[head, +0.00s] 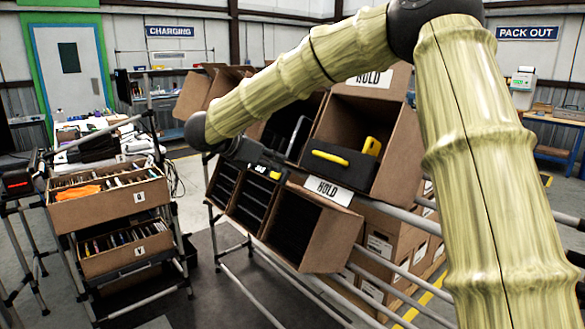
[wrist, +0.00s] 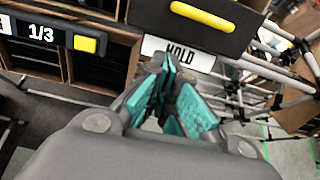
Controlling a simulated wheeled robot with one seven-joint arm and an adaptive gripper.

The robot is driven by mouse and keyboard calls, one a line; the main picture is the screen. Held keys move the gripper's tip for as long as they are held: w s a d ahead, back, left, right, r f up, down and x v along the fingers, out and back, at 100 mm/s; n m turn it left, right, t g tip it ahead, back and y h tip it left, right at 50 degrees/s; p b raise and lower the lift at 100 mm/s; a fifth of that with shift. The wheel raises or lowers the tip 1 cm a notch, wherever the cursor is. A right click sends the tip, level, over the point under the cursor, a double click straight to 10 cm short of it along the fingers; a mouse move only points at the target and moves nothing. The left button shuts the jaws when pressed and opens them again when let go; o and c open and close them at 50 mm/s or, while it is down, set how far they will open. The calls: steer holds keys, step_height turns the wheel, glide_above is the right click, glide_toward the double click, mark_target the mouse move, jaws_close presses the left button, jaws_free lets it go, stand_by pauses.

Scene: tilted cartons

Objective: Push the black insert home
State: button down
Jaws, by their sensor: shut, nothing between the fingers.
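The black insert (head: 342,166) has a yellow bar handle and sits in the upper right tilted brown carton (head: 398,160). Its front stands out at the carton's open mouth. In the wrist view the black insert (wrist: 190,22) fills the top, its yellow handle across it. My gripper (wrist: 175,85), with teal finger pads, is shut and empty, below the insert in that picture, over the HOLD label. I cannot tell whether it touches anything. In the head view my gripper (head: 272,158) is dark and partly hard to make out, left of the insert.
A small 1/3 display (wrist: 42,32) with a yellow button sits on the rack at left. A yellow item (head: 371,146) is inside the upper carton. A cart with file boxes (head: 110,208) stands at left.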

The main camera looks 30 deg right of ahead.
mark_target(327, 172)
steer(key=s+d+r+y+p, duration=0.4)
steer(key=r+y+p, duration=0.1)
steer(key=r+y, duration=0.1)
steer(key=shift+g, duration=0.4)
steer(key=shift+d+r+p+x, duration=0.2)
steer(key=shift+d+p+x, duration=0.35)
steer(key=shift+x, duration=1.65)
steer(key=shift+d+r+p+x, duration=0.25)
steer(key=shift+p+x, duration=0.55)
steer(key=shift+x, duration=1.4)
steer(key=shift+d+r+p+x, duration=0.2)
steer(key=shift+d+p+x, duration=0.35)
steer(key=shift+x, duration=1.6)
steer(key=shift+f, duration=0.1)
steer(key=d, duration=0.1)
steer(key=d+f, duration=0.1)
steer(key=d+b, duration=0.1)
steer(key=shift+w+d+f, duration=0.2)
steer(key=shift+d+f, duration=0.15)
steer(key=shift+f, duration=0.05)
steer(key=shift+a, duration=0.1)
